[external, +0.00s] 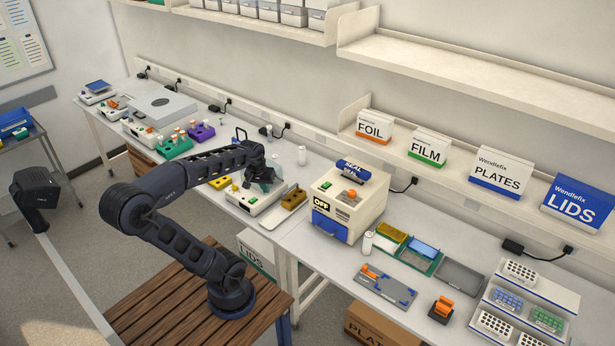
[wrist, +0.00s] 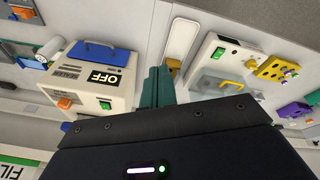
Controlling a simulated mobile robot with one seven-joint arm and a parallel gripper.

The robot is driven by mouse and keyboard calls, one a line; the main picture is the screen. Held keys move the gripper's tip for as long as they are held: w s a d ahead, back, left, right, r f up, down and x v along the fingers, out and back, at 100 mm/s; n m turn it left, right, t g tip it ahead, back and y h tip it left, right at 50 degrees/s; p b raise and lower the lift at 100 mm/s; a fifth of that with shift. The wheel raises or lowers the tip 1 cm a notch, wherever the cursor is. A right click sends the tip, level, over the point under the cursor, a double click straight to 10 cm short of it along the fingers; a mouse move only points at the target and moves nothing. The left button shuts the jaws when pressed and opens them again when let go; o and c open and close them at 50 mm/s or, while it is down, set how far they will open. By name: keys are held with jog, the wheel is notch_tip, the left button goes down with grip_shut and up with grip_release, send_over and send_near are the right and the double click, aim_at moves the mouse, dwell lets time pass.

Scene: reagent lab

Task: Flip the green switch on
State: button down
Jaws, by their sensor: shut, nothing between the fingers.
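A cream machine (external: 345,215) with a black OFF label (external: 321,203) stands on the bench, right of my gripper. A small green switch (external: 322,187) is on its front, and the same green switch (wrist: 105,105) shows beside the OFF label in the wrist view. A second white device (external: 246,205), just below my gripper, also bears a green switch (external: 254,199); it shows in the wrist view too (wrist: 218,53). My gripper (wrist: 160,72) is shut and empty, its dark green fingers pointing between the two devices. It appears apart from both switches.
A yellow-brown block (external: 294,198) lies on a pale tray between the devices. Trays and racks fill the right bench; a shelf (external: 460,155) runs behind.

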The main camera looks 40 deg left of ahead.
jog(key=w+a+f+n+g, duration=0.2)
jog(key=w+a+f+n, duration=0.1)
jog(key=w+a+n, duration=0.55)
jog(key=n+g, duration=0.2)
jog(key=n, duration=0.2)
send_over(251, 201)
jog(key=w, duration=0.2)
notch_tip(251, 201, down, 5)
jog(key=shift+w+a+r, duration=0.1)
jog(key=shift+a+r, duration=0.05)
jog(key=f, duration=0.4)
jog(key=s+f, duration=0.1)
jog(key=f, duration=0.9)
jog(key=shift+s, duration=0.35)
jog(key=shift+s+f, duration=0.15)
jog(key=shift+f, duration=0.05)
jog(key=shift+r, duration=0.1)
jog(key=shift+w, duration=0.2)
jog(key=shift+w+r, duration=0.2)
jog(key=shift+w, duration=0.45)
